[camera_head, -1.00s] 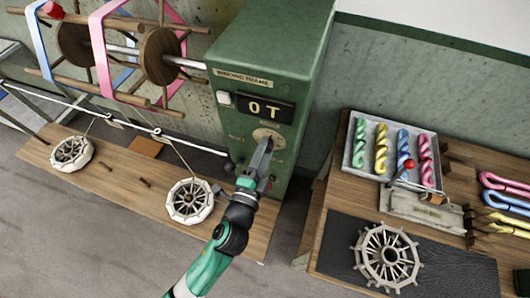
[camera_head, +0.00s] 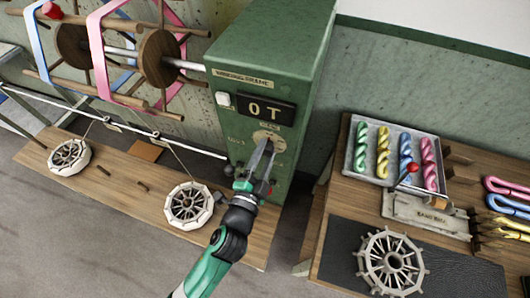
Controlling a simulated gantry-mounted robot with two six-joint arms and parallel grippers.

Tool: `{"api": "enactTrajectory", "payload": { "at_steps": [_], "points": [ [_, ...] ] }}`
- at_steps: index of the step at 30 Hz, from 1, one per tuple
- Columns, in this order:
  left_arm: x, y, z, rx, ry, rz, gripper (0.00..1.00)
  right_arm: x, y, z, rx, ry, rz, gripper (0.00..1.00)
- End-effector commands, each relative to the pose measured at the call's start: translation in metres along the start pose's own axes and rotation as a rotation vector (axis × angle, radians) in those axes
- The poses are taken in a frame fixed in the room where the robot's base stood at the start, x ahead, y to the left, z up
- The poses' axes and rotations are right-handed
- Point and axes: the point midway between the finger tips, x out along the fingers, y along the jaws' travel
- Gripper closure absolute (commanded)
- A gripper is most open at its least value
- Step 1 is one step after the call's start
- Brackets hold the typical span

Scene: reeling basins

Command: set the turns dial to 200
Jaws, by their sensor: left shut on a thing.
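The green winding frame cabinet (camera_head: 230,120) stands in the middle of the head view. Its dark display (camera_head: 266,108) reads "0 T". Below the display is the turns dial (camera_head: 275,137), a pale round face partly hidden behind my gripper. My left gripper (camera_head: 264,152) reaches up from below to the dial, with its fingertips at the dial's lower part. It is shut on the dial's knob, which the fingers mostly hide. The dial's setting is too small to read. My right gripper is not in view.
A reel with pink and blue bands (camera_head: 125,50) is left of the cabinet. Two white spoked wheels, one here (camera_head: 189,205), lie on the low wooden bench (camera_head: 130,205). At right, a tray (camera_head: 348,160) holds coloured twisted skeins; a spoked wheel (camera_head: 390,263) lies on a dark mat (camera_head: 335,245).

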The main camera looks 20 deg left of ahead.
Motion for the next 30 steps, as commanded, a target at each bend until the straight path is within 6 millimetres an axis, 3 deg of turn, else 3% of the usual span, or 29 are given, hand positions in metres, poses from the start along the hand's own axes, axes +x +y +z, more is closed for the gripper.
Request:
{"api": "enactTrajectory", "payload": {
  "at_steps": [1,5,17,30],
  "points": [
    [0.0,0.0,0.0,-0.002,0.0,0.001,0.48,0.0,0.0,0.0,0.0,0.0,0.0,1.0],
    [0.0,0.0,0.0,-0.001,0.0,0.001,0.24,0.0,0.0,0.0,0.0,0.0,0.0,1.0],
    [-0.009,0.001,0.0,0.001,0.001,0.002,0.23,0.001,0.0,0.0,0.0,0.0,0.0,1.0],
    [-0.101,0.002,0.0,0.001,0.003,0.004,0.23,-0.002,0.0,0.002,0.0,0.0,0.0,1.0]
  ]
}}
